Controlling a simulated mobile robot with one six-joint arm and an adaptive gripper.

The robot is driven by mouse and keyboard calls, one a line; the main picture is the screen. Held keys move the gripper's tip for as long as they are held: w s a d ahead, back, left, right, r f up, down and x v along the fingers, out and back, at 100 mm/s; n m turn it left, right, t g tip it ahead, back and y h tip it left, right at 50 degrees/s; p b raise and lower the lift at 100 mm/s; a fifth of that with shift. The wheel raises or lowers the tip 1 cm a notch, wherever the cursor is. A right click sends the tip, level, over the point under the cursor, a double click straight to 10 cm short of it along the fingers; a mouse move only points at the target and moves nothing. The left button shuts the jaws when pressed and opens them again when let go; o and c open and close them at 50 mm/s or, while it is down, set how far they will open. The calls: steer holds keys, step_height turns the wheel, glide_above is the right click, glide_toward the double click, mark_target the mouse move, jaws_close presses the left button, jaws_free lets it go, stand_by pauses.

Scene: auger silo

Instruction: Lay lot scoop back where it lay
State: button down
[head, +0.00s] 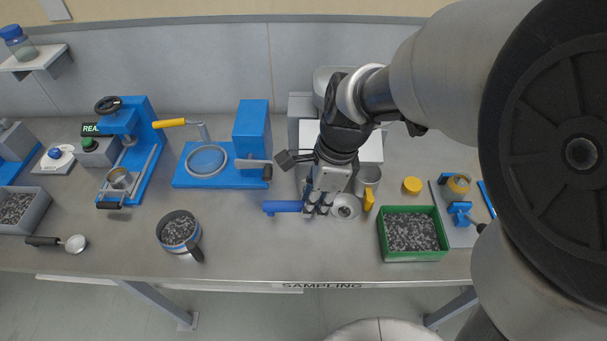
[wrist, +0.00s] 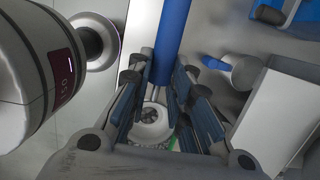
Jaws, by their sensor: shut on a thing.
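A scoop with a blue handle (head: 283,207) and a pale metal bowl (head: 345,206) is in my gripper (head: 319,204), over the middle of the bench. The handle points left and the bowl right in the head view. In the wrist view my gripper (wrist: 170,110) has its fingers on both sides of the scoop's neck; the blue handle (wrist: 174,40) runs up the picture and the bowl (wrist: 152,128) shows between the fingers. A dark patch shows inside the bowl. I cannot tell whether the scoop touches the bench. Another scoop (head: 75,243), with a black handle, lies at the far left.
A green tray (head: 412,257) of grey granules stands right of the bowl. A blue sieve stand (head: 220,178) and a granule-filled pot (head: 178,231) stand left. The bench front below the scoop is clear.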

step_height(320, 180, down, 20)
steer(key=b, duration=0.8)
steer(key=shift+r, duration=0.1)
steer(key=shift+f, duration=0.2)
steer(key=c, duration=1.5)
jaws_free()
steer(key=shift+o, duration=0.2)
